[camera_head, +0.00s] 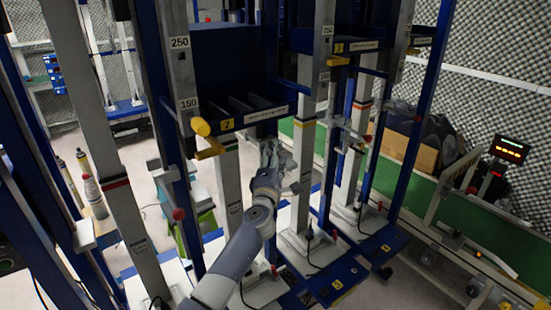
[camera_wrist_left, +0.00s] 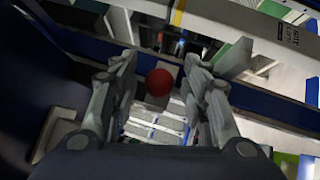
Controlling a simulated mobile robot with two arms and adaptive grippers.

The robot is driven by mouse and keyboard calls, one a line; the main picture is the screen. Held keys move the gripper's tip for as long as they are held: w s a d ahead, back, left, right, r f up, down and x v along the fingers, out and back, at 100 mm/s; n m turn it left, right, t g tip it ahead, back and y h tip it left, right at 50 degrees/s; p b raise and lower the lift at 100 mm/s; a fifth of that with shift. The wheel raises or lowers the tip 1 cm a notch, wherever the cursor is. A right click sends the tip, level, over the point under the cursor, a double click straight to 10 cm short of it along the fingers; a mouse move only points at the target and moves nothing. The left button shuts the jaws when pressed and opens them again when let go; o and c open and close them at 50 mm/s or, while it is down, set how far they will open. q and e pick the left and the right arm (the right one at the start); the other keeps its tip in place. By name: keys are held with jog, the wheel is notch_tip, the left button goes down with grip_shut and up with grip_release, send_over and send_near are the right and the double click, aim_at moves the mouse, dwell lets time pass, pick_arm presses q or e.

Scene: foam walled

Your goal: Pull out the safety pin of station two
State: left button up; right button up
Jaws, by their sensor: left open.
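Station two is a blue and grey test frame with a yellow "2" label (camera_head: 227,124) under its dark blue shelf. My left gripper (camera_head: 277,158) is at the frame's front, just below and right of that label. In the left wrist view its two fingers are open (camera_wrist_left: 159,95), with a red ball knob (camera_wrist_left: 159,82) in the gap between them. The knob looks like the head of a safety pin. The fingers appear apart from it. The pin's shaft is not visible, and the knob is hidden in the head view. My right gripper is not in view.
A yellow cylinder handle (camera_head: 201,127) sticks out left of the label. Blue and grey uprights stand close on both sides. A green conveyor (camera_head: 415,185) runs at the right.

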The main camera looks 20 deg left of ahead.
pick_arm(q)
jog(key=shift+w, duration=0.1)
grip_shut()
jog(key=s+d+p, duration=0.3)
jog(key=s+d, duration=0.2)
jog(key=d, duration=0.2)
jog(key=shift+s+f+p, duration=0.15)
jog(key=shift+s+p, duration=0.05)
jog(key=shift+p, duration=0.2)
